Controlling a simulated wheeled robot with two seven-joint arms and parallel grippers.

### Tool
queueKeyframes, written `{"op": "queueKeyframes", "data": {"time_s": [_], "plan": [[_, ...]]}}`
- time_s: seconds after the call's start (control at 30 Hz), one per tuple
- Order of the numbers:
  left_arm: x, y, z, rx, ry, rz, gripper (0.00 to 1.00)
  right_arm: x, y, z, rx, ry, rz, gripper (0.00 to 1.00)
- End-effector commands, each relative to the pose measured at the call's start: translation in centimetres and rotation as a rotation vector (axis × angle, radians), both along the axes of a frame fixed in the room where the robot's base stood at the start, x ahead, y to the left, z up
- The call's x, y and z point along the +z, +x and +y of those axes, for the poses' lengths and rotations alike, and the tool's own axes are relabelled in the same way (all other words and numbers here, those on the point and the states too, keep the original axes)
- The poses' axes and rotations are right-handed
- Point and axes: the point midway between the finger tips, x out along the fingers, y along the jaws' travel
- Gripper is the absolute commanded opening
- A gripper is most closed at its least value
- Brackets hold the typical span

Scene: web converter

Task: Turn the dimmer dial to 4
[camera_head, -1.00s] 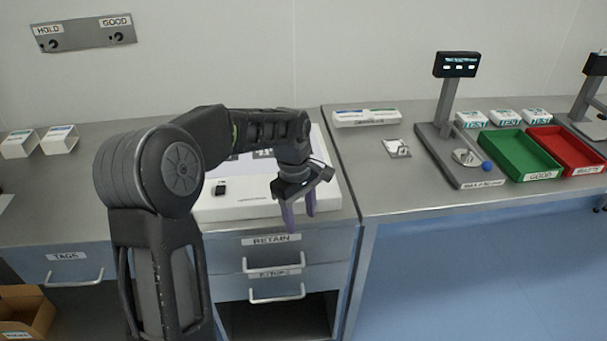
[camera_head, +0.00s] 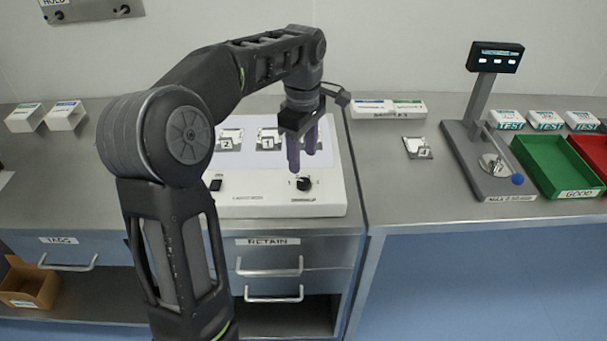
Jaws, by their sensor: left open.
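The dimmer dial (camera_head: 304,184) is a small black round knob on the front right of a white light box (camera_head: 262,207). Small marks stand around it, and a "1" shows at its left. Where its pointer stands is too small to tell. My left gripper (camera_head: 302,164) is open and points down, just above and behind the dial in the picture. Its purple fingers are empty. I cannot tell whether a finger touches the dial. My right gripper is out of view.
A black switch (camera_head: 216,185) sits left on the box. Numbered cards (camera_head: 268,140) lie on its lit top. To the right are a small plate (camera_head: 417,148), a grey test stand (camera_head: 488,165) and a green tray (camera_head: 553,180). The steel bench front is clear.

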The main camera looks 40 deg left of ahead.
Motion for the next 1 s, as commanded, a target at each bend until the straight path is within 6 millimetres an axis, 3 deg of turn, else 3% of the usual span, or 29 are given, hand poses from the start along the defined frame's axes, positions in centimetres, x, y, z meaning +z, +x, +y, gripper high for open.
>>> {"op": "queueKeyframes", "data": {"time_s": [0.5, 0.83, 1.0], "plan": [[-6.7, 0.0, 0.0, 0.000, -0.001, 0.000, 0.52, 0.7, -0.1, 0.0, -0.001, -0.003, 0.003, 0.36], [-7.1, 0.0, 0.0, -0.001, -0.001, -0.001, 0.51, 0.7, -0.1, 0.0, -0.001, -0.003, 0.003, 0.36], [-7.1, 0.0, 0.0, -0.001, -0.001, -0.001, 0.37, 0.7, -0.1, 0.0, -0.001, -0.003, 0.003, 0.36]]}}
